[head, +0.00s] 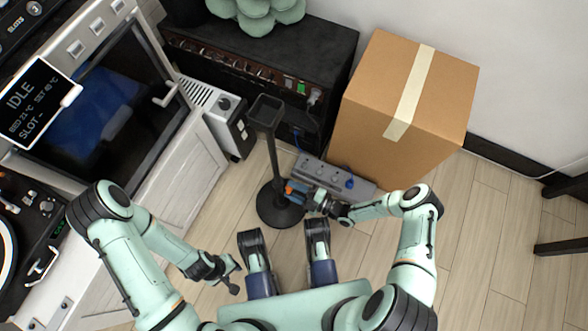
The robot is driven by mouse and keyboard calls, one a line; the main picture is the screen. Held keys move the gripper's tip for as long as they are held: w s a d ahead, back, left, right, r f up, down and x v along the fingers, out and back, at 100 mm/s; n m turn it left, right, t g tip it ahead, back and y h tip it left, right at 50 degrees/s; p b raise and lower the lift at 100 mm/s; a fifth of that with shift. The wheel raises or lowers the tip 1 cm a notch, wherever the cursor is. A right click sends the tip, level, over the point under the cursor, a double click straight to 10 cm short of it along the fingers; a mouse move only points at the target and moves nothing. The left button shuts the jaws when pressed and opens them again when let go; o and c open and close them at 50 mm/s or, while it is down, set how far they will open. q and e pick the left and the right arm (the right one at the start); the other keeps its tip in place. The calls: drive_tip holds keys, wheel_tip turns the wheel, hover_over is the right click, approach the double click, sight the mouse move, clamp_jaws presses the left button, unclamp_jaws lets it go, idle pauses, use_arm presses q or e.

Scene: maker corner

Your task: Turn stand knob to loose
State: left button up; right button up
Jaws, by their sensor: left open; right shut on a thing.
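A black stand (273,160) rises from a round black base (266,214) on the floor, with an open cup-like holder (266,110) at its top. My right gripper (294,192) is low beside the pole and shut on the stand knob, which it mostly hides. Small orange and blue parts show at its fingertips; I cannot make out the knob's marking or setting. My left gripper (235,278) is open and empty, above the floor left of and nearer me than the stand.
A grey power strip (335,177) lies just behind my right gripper. A large cardboard box (400,110) stands at the right, and a black amplifier-like unit (260,65) behind. A white cabinet (165,150) is at the left.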

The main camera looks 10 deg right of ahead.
idle(0.5)
drive_tip(key=o, duration=1.1)
drive_tip(key=shift+c, duration=0.2)
use_arm(q)
drive_tip(key=shift+t, duration=0.7)
drive_tip(key=w, duration=0.1)
drive_tip(key=w+r+p, duration=0.2)
drive_tip(key=w, duration=0.1)
drive_tip(key=shift+d, duration=0.25)
use_arm(e)
drive_tip(key=v, duration=1.3)
drive_tip(key=shift+d, duration=0.2)
drive_tip(key=shift+s, duration=0.1)
